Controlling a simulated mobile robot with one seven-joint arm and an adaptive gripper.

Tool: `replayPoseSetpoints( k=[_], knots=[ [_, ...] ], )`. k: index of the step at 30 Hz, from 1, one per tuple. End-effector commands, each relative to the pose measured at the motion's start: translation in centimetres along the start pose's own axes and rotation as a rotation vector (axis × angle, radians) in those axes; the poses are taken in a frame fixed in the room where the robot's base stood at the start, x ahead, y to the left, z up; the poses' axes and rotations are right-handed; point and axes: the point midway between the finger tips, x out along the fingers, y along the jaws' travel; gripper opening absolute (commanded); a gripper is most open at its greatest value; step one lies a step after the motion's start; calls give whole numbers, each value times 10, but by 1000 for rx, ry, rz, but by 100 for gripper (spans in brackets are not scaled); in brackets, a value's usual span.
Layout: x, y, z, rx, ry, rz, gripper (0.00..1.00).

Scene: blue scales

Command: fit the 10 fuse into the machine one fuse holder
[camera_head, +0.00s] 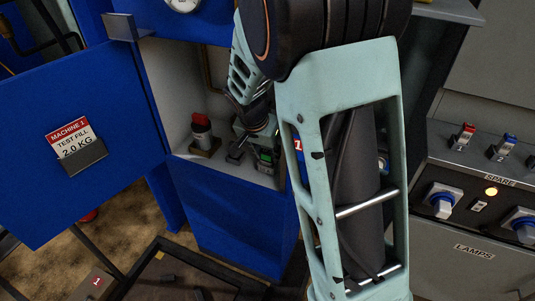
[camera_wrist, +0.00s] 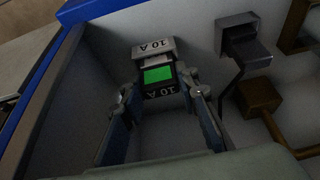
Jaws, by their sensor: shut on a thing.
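The 10 fuse (camera_wrist: 158,76) is a dark block with a bright green face and "10 A" lettering. In the wrist view it sits between the two fingertips of my gripper (camera_wrist: 161,88), which is shut on it. A grey plate marked "10 A" (camera_wrist: 153,48), seemingly part of the fuse holder, is right beyond the fuse. I cannot tell whether the fuse is seated or only close to the holder. In the head view the green (camera_head: 265,156) shows low inside the blue cabinet, with my gripper (camera_head: 258,140) over it, partly hidden by my arm.
A dark lever switch (camera_wrist: 248,48) and a brown block (camera_wrist: 262,97) stand right of the fuse in the wrist view. A red-topped cylinder (camera_head: 201,130) stands in the cabinet. The open blue door (camera_head: 75,190) labelled "MACHINE 1" is at left; a grey lamp panel (camera_head: 480,215) is at right.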

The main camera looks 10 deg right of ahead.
Motion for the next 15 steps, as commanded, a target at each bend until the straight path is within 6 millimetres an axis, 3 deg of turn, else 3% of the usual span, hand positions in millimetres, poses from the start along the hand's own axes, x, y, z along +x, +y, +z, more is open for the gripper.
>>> replayPoseSetpoints(
  k=[2,3,7,15],
  knots=[
    [4,0,2,0,0,0,0],
    [3,0,1,0,0,0,30],
    [2,0,1,0,0,0,45],
    [2,0,1,0,0,0,46]
  ],
)
